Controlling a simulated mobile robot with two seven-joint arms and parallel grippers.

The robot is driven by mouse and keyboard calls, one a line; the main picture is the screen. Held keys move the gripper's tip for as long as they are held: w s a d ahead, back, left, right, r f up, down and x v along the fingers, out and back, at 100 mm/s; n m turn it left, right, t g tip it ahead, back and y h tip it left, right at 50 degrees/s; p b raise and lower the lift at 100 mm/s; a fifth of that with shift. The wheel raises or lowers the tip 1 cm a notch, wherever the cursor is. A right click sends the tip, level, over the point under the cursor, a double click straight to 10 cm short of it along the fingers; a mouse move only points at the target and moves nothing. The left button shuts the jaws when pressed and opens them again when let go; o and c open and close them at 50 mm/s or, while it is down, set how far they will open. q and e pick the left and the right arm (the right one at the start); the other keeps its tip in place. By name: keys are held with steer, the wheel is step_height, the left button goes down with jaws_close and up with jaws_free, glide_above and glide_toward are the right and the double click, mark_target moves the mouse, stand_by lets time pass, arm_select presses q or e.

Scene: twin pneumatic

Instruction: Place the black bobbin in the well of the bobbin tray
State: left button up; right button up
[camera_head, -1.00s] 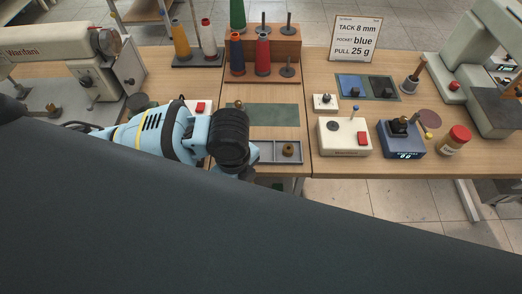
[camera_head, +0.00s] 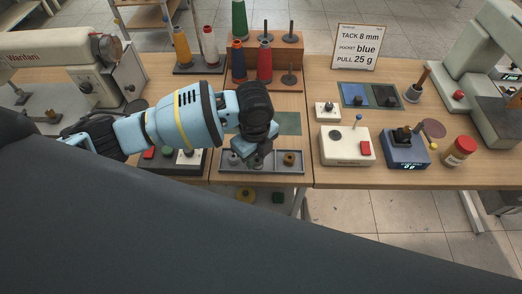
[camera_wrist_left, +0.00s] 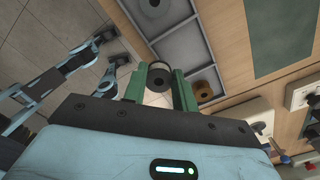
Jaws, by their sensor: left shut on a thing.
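My left gripper (camera_head: 256,162) is over the middle of the grey bobbin tray (camera_head: 262,180). In the left wrist view its green fingers (camera_wrist_left: 161,84) are shut on the black bobbin (camera_wrist_left: 160,78), a small dark spool with a pale rim. The bobbin appears above the tray; the gap below it cannot be judged. The tray, whose divided wells also show in the left wrist view (camera_wrist_left: 213,63), holds a brown bobbin (camera_head: 289,159) in its right well. That bobbin is right of the fingers in the left wrist view (camera_wrist_left: 203,90). My right gripper is not in view.
A green mat (camera_head: 288,123) lies behind the tray. A cream box with a red button (camera_head: 346,147) and a blue device (camera_head: 406,149) stand to the right. A wooden thread rack (camera_head: 288,50) stands behind. The table's front edge is close to the tray.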

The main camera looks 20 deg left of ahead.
arm_select(q)
steer(key=shift+w+f, duration=0.2)
steer(key=shift+w, duration=1.8)
step_height(320, 180, down, 4)
steer(key=shift+r, duration=0.25)
steer(key=shift+f, duration=0.2)
steer(key=o, duration=0.7)
